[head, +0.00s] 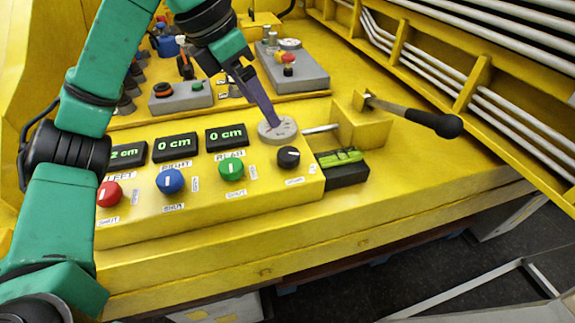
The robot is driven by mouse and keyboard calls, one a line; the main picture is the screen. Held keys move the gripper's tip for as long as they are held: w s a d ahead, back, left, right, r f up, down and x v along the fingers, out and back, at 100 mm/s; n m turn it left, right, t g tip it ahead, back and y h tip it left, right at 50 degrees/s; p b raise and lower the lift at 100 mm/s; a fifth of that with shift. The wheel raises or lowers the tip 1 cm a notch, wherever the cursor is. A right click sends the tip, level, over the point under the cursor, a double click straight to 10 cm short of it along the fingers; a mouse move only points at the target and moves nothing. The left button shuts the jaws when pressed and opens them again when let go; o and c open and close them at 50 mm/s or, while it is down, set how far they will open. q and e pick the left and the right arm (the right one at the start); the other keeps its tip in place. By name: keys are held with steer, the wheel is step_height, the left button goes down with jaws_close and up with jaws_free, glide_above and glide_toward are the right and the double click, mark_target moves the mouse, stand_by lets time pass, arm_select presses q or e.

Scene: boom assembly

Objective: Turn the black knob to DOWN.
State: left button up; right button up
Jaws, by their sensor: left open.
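The black knob (289,157) sits at the right end of the yellow control panel (225,205), with a pale pointer mark on it. Small white labels stand around it, too small to read surely. My left gripper (271,118) comes down from the upper left behind the knob. Its grey-purple fingers point down at a round grey disc (285,130) on the panel; I cannot tell whether they touch it. The fingers overlap in this view. They are apart from the black knob and hold nothing visible. My right gripper is not in view.
Red (109,194), blue (170,181) and green (232,169) knobs stand left of the black one, below green-lit displays (227,138). A black-handled lever (433,122) sticks out at right.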

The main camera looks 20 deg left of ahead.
mark_target(288, 153)
arm_select(q)
steer(key=p+x, duration=0.1)
steer(key=x, duration=1.2)
steer(key=shift+d+f, duration=0.25)
steer(key=shift+f, duration=0.1)
